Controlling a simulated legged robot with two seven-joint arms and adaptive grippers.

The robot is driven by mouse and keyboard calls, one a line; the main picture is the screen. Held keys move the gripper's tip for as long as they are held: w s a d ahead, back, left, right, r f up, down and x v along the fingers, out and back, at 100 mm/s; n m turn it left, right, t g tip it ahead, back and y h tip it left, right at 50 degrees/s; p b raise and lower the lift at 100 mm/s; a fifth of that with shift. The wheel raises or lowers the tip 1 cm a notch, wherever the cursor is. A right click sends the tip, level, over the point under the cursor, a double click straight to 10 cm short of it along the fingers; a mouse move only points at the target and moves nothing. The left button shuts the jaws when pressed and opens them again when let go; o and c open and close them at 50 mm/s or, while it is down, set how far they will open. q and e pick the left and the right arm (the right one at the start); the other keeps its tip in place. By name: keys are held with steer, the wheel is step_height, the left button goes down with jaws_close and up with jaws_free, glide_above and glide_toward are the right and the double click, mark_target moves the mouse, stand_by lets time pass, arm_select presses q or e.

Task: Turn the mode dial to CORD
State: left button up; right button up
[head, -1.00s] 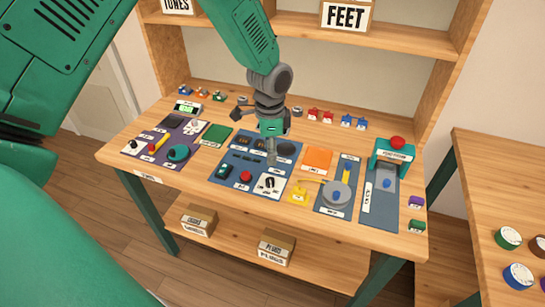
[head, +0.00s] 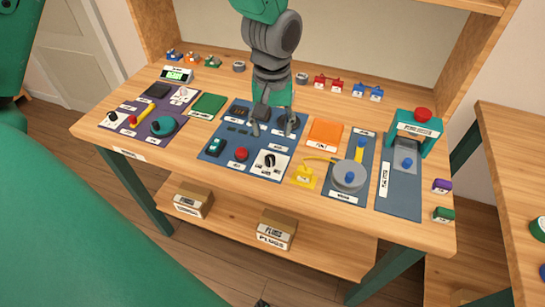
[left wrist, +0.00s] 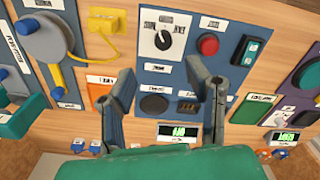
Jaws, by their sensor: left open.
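A black dial (head: 269,160) sits on a white plate on the blue panel in the middle of the bench. I take it to be the mode dial; the markings around it are too small to read. It also shows in the left wrist view (left wrist: 164,39), near the top, with a white pointer mark. My left gripper (head: 273,127) is open and empty, pointing down over the back part of the blue panel, behind the dial. In the left wrist view its fingers (left wrist: 160,70) are spread wide, with the dial beyond the tips, apart from them. My right gripper is not in view.
A red button (head: 241,154) is left of the dial. A yellow plug (head: 304,176) and a grey round disc (head: 349,176) are to its right. A purple panel (head: 129,118) is at the left, a teal press (head: 418,130) at the right. A shelf rises behind.

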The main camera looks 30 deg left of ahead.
mark_target(270, 157)
arm_select(q)
steer(key=f, duration=0.6)
steer(key=a+f+b, duration=0.1)
steer(key=f, duration=0.3)
steer(key=shift+a, duration=0.1)
steer(key=shift+d+f, duration=0.2)
steer(key=shift+f, duration=0.25)
steer(key=shift+d, duration=0.25)
steer(key=shift+a, duration=0.1)
jaws_close()
steer(key=shift+a, duration=0.15)
